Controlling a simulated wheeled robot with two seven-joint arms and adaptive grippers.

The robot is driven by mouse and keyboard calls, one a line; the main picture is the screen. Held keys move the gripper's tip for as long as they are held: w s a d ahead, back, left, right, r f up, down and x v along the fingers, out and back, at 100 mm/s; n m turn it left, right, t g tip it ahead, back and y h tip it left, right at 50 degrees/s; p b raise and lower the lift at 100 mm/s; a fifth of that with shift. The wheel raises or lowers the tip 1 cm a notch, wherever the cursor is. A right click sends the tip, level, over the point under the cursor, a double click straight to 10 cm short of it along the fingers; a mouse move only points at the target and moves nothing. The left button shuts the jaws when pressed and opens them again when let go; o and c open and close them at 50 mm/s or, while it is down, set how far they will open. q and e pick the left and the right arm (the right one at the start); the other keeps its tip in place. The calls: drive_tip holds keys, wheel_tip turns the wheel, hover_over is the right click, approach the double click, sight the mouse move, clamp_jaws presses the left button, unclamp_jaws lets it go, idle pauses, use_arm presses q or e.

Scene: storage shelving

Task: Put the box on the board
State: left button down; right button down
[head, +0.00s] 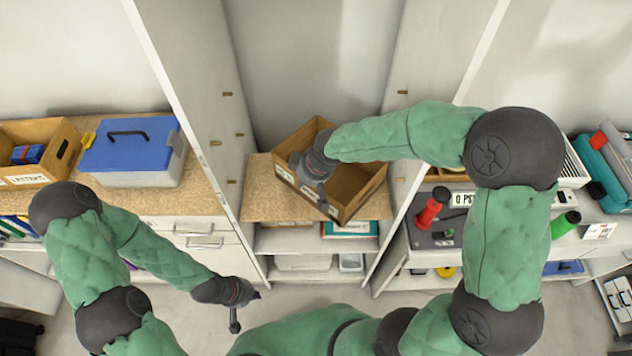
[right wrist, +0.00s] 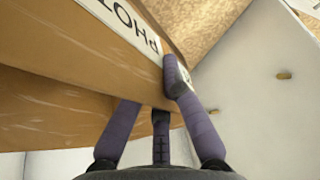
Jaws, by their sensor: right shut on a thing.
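The open brown box (head: 358,183) is at the middle shelf bay in the head view, turned at an angle over the chipboard board (head: 262,203). Its near corner reaches about the board's front edge; I cannot tell whether its underside touches the board. My right gripper (head: 314,184) is shut on the box's near left wall. In the right wrist view, the fingers (right wrist: 150,105) pinch the box wall (right wrist: 60,105) beside a white label, with speckled board (right wrist: 205,28) behind. My left gripper (head: 244,309) is low in front of the cabinets, its fingers apart and empty.
Upright panels (head: 190,80) flank the bay on both sides. A blue-lidded case (head: 130,150) and another brown box (head: 40,150) stand on the left counter. A red-handled tool (head: 432,208) and a green one (head: 565,223) stand at right. Bins (head: 303,262) sit below the board.

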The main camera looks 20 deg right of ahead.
sight(309, 198)
wheel_tip(309, 198, up, 5)
drive_tip(key=s+d+n+g+y+p, duration=0.1)
drive_tip(key=s+d+n+g+y, duration=0.15)
drive_tip(key=n, duration=0.55)
drive_tip(key=shift+h, duration=0.25)
drive_tip(key=f, duration=0.3)
drive_tip(key=f+b, duration=0.1)
drive_tip(key=f, duration=0.2)
drive_tip(key=w+f, duration=0.1)
drive_tip(key=f, duration=0.3)
drive_tip(key=shift+a, duration=0.25)
drive_tip(key=shift+f+b, duration=0.1)
drive_tip(key=shift+b, duration=0.3)
drive_tip(key=c, duration=1.4)
unclamp_jaws()
drive_tip(key=shift+s, duration=0.1)
